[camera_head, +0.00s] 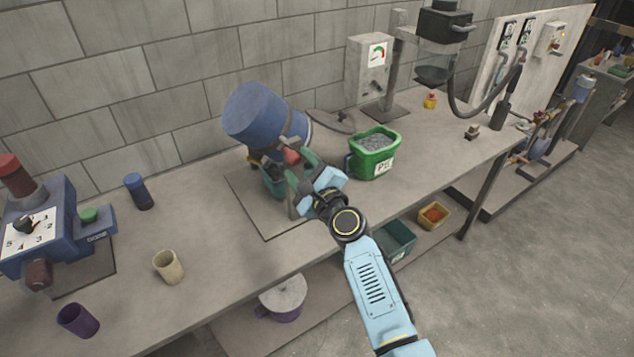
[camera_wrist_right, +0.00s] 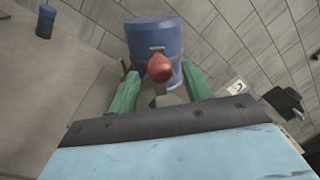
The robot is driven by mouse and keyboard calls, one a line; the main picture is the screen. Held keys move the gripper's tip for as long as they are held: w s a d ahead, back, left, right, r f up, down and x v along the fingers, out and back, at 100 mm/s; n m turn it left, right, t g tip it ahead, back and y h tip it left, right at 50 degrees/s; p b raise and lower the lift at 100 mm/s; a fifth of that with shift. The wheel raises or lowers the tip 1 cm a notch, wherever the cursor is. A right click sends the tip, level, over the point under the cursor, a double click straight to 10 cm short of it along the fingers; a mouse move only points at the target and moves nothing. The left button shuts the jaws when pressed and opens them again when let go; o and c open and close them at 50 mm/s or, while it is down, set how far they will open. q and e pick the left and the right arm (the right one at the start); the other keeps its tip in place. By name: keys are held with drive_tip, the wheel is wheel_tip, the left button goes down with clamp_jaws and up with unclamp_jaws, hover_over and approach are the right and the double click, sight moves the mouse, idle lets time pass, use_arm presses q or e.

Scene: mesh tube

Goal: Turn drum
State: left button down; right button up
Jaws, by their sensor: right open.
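The blue drum (camera_head: 254,112) sits tilted in its stand on the bench, against the back wall. In the right wrist view the drum (camera_wrist_right: 152,36) is straight ahead, with a red knob (camera_wrist_right: 160,68) in front of it. My right gripper (camera_head: 287,168) is at the near side of the drum, partly hiding the stand. Its green fingers (camera_wrist_right: 160,90) are apart, one on each side of the red knob. I cannot tell if they touch it. My left gripper does not show.
A green bucket (camera_head: 375,164) of grey gravel stands right of the drum, with a dark round lid (camera_head: 331,121) behind it.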

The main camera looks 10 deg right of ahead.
drive_tip(key=v, duration=0.8)
